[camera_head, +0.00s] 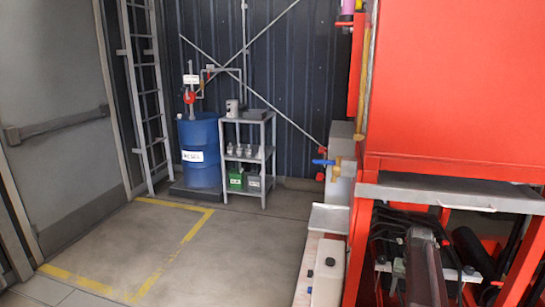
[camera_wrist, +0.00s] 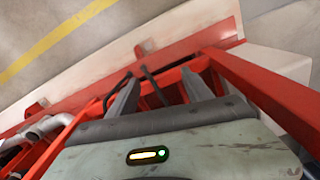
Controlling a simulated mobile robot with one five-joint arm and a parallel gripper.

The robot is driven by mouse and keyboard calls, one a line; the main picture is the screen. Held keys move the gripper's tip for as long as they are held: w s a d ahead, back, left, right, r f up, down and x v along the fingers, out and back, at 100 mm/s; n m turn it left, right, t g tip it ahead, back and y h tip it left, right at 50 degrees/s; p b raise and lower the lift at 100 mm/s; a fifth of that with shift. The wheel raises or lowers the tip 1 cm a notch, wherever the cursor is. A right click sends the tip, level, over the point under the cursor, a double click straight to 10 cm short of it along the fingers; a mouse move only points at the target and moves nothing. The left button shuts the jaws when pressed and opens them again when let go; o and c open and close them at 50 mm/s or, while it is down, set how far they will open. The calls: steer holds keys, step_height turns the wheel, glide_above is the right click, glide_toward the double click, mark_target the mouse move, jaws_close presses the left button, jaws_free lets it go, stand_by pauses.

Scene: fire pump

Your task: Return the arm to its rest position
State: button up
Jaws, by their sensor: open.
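My gripper (camera_wrist: 160,78) shows in the wrist view, with two grey fingers spread apart and nothing between them. The fingers point toward a red metal frame (camera_wrist: 190,48) and dark hoses just beyond them. I cannot tell whether the fingers touch the frame. In the head view I cannot clearly make out my gripper among the dark parts at the lower right.
A red pump unit (camera_head: 455,85) fills the right side, with hoses and red framing below it. A blue barrel (camera_head: 198,165) and a grey shelf (camera_head: 249,150) stand at the back wall. A grey door (camera_head: 50,110) is at left. The yellow-marked floor (camera_head: 125,245) is clear.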

steer(key=s+a+n, duration=0.2)
steer(key=a+n, duration=0.1)
steer(key=a, duration=1.5)
steer(key=s+a+n, duration=0.2)
steer(key=s+a, duration=0.9)
step_height(320, 180, up, 16)
steer(key=p, duration=1.6)
steer(key=shift+s, duration=0.25)
steer(key=shift+a+r, duration=0.1)
